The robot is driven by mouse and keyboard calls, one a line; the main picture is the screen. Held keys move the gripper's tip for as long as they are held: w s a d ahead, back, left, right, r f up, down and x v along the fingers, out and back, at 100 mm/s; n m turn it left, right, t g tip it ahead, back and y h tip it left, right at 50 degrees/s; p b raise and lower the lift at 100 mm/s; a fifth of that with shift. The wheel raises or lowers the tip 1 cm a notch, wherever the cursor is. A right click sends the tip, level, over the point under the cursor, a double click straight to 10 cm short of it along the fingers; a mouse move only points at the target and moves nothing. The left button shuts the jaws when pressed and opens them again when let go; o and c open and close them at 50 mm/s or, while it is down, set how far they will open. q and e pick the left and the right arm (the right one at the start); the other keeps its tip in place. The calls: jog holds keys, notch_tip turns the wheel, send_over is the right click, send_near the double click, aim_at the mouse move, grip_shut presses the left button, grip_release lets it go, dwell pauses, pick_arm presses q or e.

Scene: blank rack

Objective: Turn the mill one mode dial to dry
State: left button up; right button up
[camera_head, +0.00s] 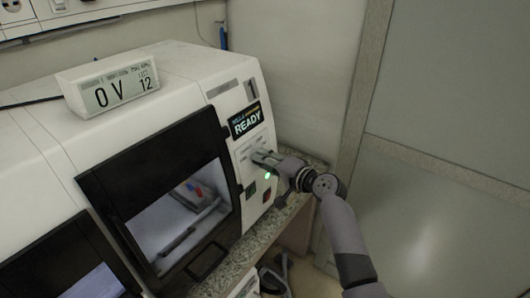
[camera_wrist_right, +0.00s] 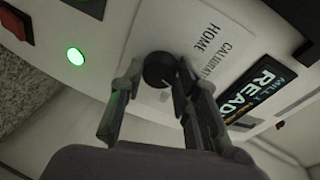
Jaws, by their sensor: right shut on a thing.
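The mill one (camera_head: 185,85) is the white machine marked 1, with a display (camera_head: 246,120) reading READY. Its mode dial (camera_wrist_right: 158,69) is a small round black knob on the front panel, with the labels HOME and CALIBRATE partly visible beside it in the right wrist view. A light mark shows on the dial, but which label it points at is unclear. My right gripper (camera_head: 257,157) reaches the panel from the right, below the display. In the right wrist view its two fingers are shut on the dial, one on each side. In the head view the gripper hides the dial.
A lit green light (camera_wrist_right: 75,56) and a red button (camera_wrist_right: 15,24) sit near the dial. A readout box (camera_head: 110,86) stands on top of the machine. A dark-framed window (camera_head: 170,190) is left of the panel. A wall and grey door (camera_head: 450,90) are at right.

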jog(key=shift+w+r+m+g+p, duration=0.15)
jog(key=shift+m+g+p, duration=0.3)
jog(key=shift+m+p, duration=1.45)
jog(key=shift+s+r+m+g+p, duration=0.1)
jog(key=shift+m+g+p, duration=0.35)
jog(key=shift+m+p, duration=1.45)
jog(key=shift+f+m, duration=0.1)
jog(key=shift+m, duration=0.2)
jog(key=o, duration=1.2)
jog(key=shift+w, duration=0.1)
jog(key=shift+c, duration=0.2)
jog(key=shift+d, duration=0.1)
jog(key=v, duration=1.2)
